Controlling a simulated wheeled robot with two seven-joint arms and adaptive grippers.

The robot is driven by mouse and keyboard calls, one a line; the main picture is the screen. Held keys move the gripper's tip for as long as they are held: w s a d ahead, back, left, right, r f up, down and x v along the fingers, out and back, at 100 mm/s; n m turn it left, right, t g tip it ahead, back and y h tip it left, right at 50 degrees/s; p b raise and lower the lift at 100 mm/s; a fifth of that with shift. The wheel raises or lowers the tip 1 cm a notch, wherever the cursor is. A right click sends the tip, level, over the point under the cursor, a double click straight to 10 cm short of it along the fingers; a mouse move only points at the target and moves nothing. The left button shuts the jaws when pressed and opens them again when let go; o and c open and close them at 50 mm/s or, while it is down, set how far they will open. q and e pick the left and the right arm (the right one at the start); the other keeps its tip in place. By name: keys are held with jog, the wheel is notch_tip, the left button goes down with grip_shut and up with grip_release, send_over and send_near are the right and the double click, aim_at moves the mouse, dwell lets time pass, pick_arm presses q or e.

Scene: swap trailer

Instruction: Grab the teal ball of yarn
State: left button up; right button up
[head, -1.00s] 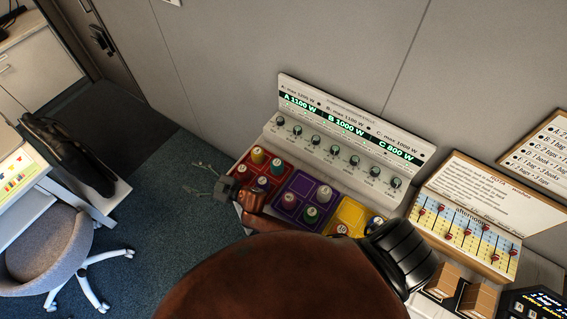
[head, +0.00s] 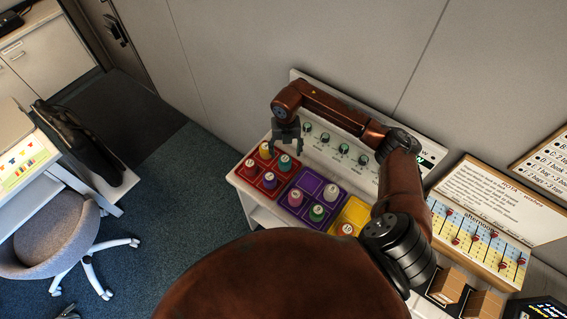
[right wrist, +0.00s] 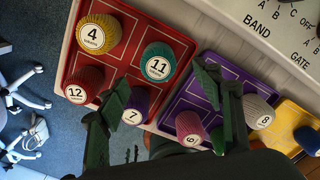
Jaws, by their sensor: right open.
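The teal ball of yarn (head: 285,163), labelled 11, sits in the top right compartment of the red tray (head: 243,172) on the white stand. In the right wrist view the teal ball (right wrist: 158,64) lies beyond and between my two fingers, with its label facing the camera. My right gripper (head: 286,143) is open and empty, pointing down just above the teal ball. In the right wrist view the right gripper (right wrist: 163,90) has its fingers wide apart, one on each side. My left gripper is not in view.
In the red tray the yellow ball (right wrist: 98,33), red ball (right wrist: 84,84) and purple ball (right wrist: 135,105) stand close by. The purple tray (head: 300,181) and yellow tray (head: 352,212) adjoin on the right. A panel with knobs (head: 343,148) rises behind. A chair (head: 48,245) stands left.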

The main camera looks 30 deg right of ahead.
aim_at(285, 158)
notch_tip(285, 158, down, 7)
jog(key=shift+w+a+f+p, duration=0.1)
jog(key=shift+p, duration=0.4)
jog(key=c, duration=1.2)
jog(key=shift+c, duration=0.2)
